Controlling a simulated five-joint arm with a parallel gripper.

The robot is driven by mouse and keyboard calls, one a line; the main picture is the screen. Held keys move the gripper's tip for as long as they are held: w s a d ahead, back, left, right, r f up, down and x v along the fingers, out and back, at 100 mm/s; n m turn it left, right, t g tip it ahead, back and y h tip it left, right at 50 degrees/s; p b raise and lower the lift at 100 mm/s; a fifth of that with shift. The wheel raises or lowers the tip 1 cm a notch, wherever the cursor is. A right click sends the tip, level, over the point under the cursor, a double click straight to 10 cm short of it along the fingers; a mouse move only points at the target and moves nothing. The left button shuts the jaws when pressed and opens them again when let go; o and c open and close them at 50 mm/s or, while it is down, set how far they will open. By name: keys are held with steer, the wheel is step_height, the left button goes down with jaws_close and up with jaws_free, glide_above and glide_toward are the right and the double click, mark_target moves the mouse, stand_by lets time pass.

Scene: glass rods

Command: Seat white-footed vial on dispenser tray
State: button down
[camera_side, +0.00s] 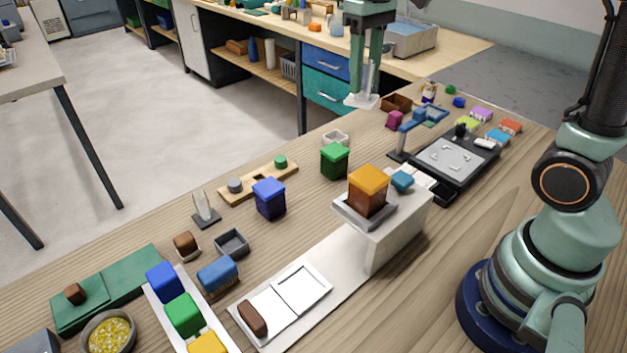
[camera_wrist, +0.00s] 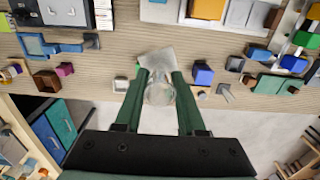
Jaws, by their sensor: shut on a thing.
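My gripper (camera_side: 366,70) is shut on a clear vial (camera_side: 371,77) and holds it upright in the air beyond the work table's far edge. The vial's white square foot (camera_side: 361,101) hangs below the fingertips. In the wrist view my gripper (camera_wrist: 159,88) has the round clear vial (camera_wrist: 160,93) between its fingers, with the white foot (camera_wrist: 157,60) tilted past the tips. A white dispenser-like stand (camera_side: 395,235) carries a grey tray (camera_side: 347,212) with an amber, orange-topped block on it. A long flat white base (camera_side: 325,268) extends from it; I cannot tell which part is the dispenser tray.
A clear upright piece with a dark foot (camera_side: 206,219) stands left of the blue jar (camera_side: 269,198). A green jar (camera_side: 334,160), small white dish (camera_side: 335,138) and blue-armed stand (camera_side: 402,147) lie nearer my gripper. A black-framed device (camera_side: 455,160) sits at right.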

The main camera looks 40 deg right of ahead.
steer(key=s+a+n, duration=0.3)
steer(key=a+n, duration=0.4)
steer(key=a, duration=0.5)
steer(key=n, duration=0.7)
glide_above(301, 287)
steer(key=shift+f, duration=11.7)
steer(key=shift+m, duration=0.3)
steer(key=shift+c, duration=2.1)
jaws_free()
